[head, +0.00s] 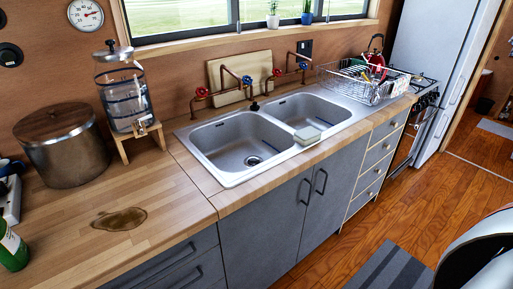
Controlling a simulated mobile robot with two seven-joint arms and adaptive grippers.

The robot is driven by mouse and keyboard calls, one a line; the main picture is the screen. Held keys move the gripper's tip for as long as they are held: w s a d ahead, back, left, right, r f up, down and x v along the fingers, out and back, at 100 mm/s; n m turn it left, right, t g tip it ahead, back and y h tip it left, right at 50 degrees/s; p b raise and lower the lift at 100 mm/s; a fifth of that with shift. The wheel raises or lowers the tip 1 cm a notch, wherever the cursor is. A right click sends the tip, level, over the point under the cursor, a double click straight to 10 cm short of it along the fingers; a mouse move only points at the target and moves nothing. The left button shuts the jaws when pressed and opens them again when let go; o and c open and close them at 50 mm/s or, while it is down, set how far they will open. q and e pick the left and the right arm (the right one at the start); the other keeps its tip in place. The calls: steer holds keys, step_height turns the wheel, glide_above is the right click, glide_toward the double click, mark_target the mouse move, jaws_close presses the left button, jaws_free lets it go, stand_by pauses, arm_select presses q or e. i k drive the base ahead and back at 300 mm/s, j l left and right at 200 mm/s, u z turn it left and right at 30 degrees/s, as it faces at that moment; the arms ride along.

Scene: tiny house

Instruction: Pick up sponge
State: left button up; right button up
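The sponge (307,135) is a small grey-green block with a pale top or edge. It sits at the front rim of the steel double sink (240,178), near the divider between the two basins. Both basins look empty. Neither of my grippers shows in the head view, so I cannot see where they are relative to the sponge.
A brown stain (119,219) lies on the wooden counter left of the sink. A glass dispenser (126,97) and a metal pot (60,147) stand behind it. A dish rack (360,82) is right of the sink. Copper faucets (225,88) rise behind the basins. The floor in front shows a grey mat (391,268).

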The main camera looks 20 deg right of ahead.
mark_target(306, 136)
steer(key=l+u, duration=0.15)
steer(key=l, duration=0.35)
steer(key=k+l+u, duration=0.15)
steer(key=l, duration=0.35)
steer(key=l+u, duration=0.15)
steer(key=l, duration=0.35)
steer(key=k+l+u, duration=0.1)
steer(key=l, duration=0.4)
steer(key=k+l+u, duration=0.15)
steer(key=l, duration=0.35)
